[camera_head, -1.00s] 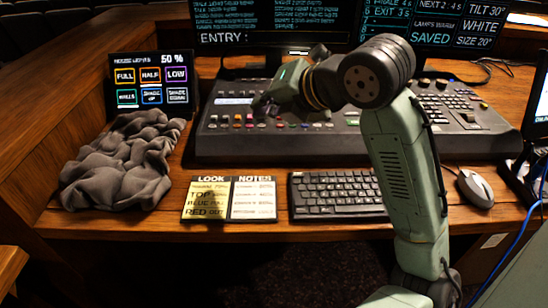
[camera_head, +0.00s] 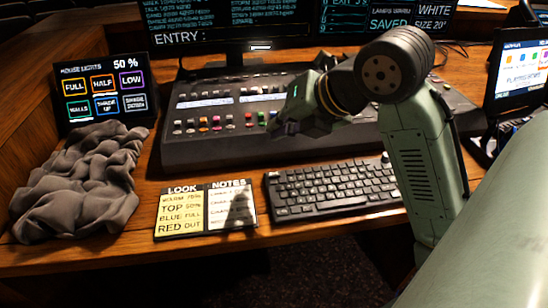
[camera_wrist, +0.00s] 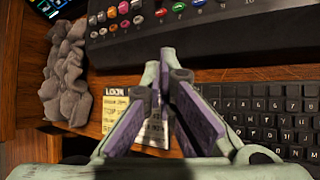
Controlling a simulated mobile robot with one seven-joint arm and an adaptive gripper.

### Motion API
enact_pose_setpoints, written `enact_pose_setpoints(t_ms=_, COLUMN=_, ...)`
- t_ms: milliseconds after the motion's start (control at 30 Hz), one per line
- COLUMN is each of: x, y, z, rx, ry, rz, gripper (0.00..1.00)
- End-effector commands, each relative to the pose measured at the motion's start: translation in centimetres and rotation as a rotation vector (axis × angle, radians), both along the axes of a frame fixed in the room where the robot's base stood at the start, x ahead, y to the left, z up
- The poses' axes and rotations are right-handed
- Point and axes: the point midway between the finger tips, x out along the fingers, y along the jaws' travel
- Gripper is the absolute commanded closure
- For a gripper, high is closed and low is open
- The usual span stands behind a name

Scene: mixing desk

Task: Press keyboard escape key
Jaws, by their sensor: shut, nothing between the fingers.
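The black keyboard (camera_head: 330,188) lies on the wooden desk in front of the mixing console, partly hidden at its right by my arm. Its upper left corner, where an escape key would sit, shows in the head view, but the key labels are too small to read. In the wrist view the keyboard (camera_wrist: 270,118) is at the right. My gripper (camera_head: 278,128) is shut and empty, above the console's front edge and up from the keyboard's left end in the head view. In the wrist view its fingertips (camera_wrist: 167,62) meet over the console's front edge, left of the keyboard.
The mixing console (camera_head: 200,140) stands behind the keyboard. A look-and-notes card (camera_head: 205,208) lies left of the keyboard, a crumpled grey cloth (camera_head: 78,180) further left. A house lights panel (camera_head: 103,88) stands behind the cloth. A monitor (camera_head: 230,25) is at the back, another screen (camera_head: 518,75) at right.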

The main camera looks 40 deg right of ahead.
Motion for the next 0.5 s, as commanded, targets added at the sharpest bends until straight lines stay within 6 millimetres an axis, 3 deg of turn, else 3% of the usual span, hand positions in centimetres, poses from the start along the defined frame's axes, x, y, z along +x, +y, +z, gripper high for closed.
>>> enact_pose_setpoints(t_ms=400, x=0.1, y=0.1, z=-6.4, rx=0.001, ry=-0.001, rz=0.003, gripper=1.0)
enact_pose_setpoints(t_ms=500, x=0.1, y=0.0, z=-7.1, rx=0.0, ry=-0.001, rz=0.002, gripper=1.0)
